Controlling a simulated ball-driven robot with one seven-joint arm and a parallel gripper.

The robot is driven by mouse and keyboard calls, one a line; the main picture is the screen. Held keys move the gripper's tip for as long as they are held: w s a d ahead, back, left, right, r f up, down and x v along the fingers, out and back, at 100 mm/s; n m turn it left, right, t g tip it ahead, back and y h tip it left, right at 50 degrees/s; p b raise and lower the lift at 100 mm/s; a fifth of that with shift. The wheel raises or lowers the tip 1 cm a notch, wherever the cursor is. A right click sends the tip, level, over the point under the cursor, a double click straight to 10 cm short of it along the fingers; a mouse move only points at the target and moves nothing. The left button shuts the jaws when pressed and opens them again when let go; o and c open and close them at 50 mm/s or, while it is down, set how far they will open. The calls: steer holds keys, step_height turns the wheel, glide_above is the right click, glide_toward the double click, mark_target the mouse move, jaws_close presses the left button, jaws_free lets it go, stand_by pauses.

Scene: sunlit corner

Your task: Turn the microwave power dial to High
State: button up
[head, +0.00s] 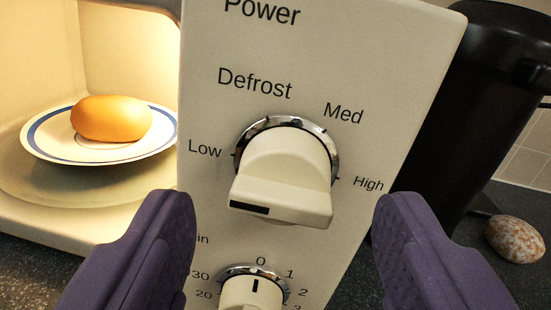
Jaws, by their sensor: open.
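The power dial (285,175) is a cream knob with a chrome ring on the microwave's cream control panel (400,60). Low is printed at its left, Defrost at upper left, Med at upper right and High at its right. Its grip bar lies roughly across the picture, tilted slightly down to the right. A black mark shows at the bar's left end, on the Low side. My gripper (285,205) is open, with one purple finger on each side of the dial in the picture. Gaps show between both fingers and the knob.
A second dial (252,292) below has its mark at 0. At left, the lit microwave interior (120,30) holds a bun (111,118) on a blue-rimmed plate (40,150). A black appliance (475,100) and a speckled egg-shaped object (514,239) are at right.

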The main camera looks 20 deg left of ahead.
mark_target(283, 188)
steer(key=shift+x, duration=1.1)
steer(key=c, duration=1)
